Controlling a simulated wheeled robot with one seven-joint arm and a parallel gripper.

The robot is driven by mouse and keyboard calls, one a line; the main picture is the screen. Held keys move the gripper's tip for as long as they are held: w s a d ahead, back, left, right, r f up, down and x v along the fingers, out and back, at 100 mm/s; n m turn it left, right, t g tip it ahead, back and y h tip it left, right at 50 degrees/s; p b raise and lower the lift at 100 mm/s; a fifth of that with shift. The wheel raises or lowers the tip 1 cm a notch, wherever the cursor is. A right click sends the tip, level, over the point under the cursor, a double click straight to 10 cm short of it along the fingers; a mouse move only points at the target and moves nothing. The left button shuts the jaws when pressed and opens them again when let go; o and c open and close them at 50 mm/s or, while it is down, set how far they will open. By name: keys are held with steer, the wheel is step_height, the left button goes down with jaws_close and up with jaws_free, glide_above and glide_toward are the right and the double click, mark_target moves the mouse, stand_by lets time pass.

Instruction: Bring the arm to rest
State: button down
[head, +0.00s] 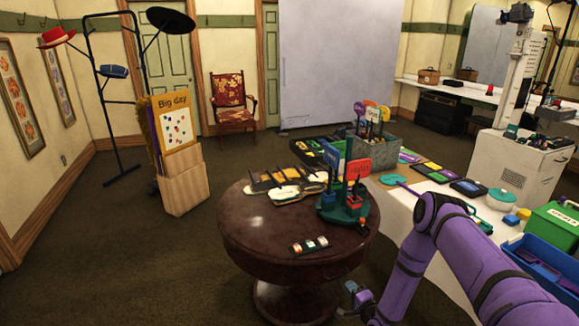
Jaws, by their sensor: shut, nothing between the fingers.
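My purple arm rises from the lower right, bends near the table's right side and drops toward the bottom edge. My gripper (355,294) is partly in view low down, just right of the round table's base. It is small and partly cut off by the lower edge of the picture. It is shut and holds nothing. It is beside and below the dark round table (255,240), apart from the things on the tabletop.
The table holds a green stand with signs (345,205), pale props (285,190) and a small strip (309,246). Right of it are a grey bin (375,160), a blue crate (545,265) and a green box (552,228). Open floor lies left.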

steer(key=w+d+r+n+g+h, duration=0.1)
steer(key=w+r+n+g, duration=0.3)
steer(key=r, duration=0.7)
steer(key=w+d+r+n+t, duration=0.1)
steer(key=w+r+n, duration=0.1)
steer(key=w+r, duration=0.65)
steer(key=s+d+r+n+g+h, duration=0.15)
steer(key=s+r, duration=0.25)
steer(key=r, duration=0.8)
steer(key=s+d+r+n+g+h, duration=0.15)
steer(key=s+r, duration=0.25)
steer(key=r, duration=0.9)
steer(key=s+d+r+n+g+h, duration=0.1)
steer(key=s+r, duration=0.7)
steer(key=s, duration=0.2)
steer(key=s+r+n+g+h, duration=0.1)
steer(key=s+r+g, duration=0.1)
steer(key=s+r, duration=0.75)
steer(key=s+r+n+g, duration=0.1)
steer(key=s+n+g, duration=0.1)
steer(key=s, duration=2.2)
steer(key=shift+s+a, duration=0.2)
steer(key=shift+s, duration=0.1)
